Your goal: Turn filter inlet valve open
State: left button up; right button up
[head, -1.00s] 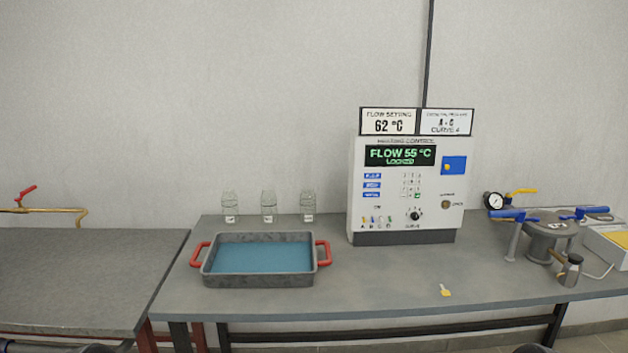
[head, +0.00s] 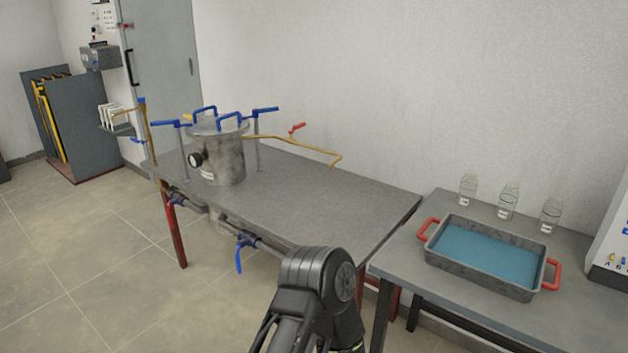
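A grey metal filter vessel (head: 219,155) stands on the left table, with blue handles on its lid and a dark round gauge on its front. A blue lever valve (head: 168,123) is on its left and another blue lever valve (head: 262,111) on its right, both on upright pipes. A red lever (head: 297,128) sits on the brass pipe at right. Blue-handled valves also show below the table edge, one lower valve (head: 240,258) with its lever hanging down. I cannot tell which is the filter inlet valve. Neither gripper shows; only a black link of my arm is at the bottom.
The left table (head: 330,200) has a clear right half. The right table holds a grey tray (head: 440,262) with blue inside and red handles, and glass bottles (head: 508,202). A grey cabinet (head: 160,50) stands behind at left. The tiled floor (head: 90,260) in front is open.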

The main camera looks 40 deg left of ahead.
aim_at(171, 225)
jog(key=j+u, duration=0.2)
jog(key=u, duration=0.5)
jog(key=i+j+u, duration=0.2)
jog(key=j, duration=0.3)
jog(key=i+j+u, duration=0.1)
jog(key=j+u, duration=0.15)
jog(key=j, duration=0.2)
jog(key=i+j+u, duration=0.2)
jog(key=j, duration=0.25)
jog(key=i+j+u, duration=0.2)
jog(key=i+j, duration=0.25)
jog(key=j, duration=0.15)
jog(key=i+j, duration=0.2)
jog(key=j, duration=0.25)
jog(key=i+j, duration=0.25)
jog(key=j, duration=0.15)
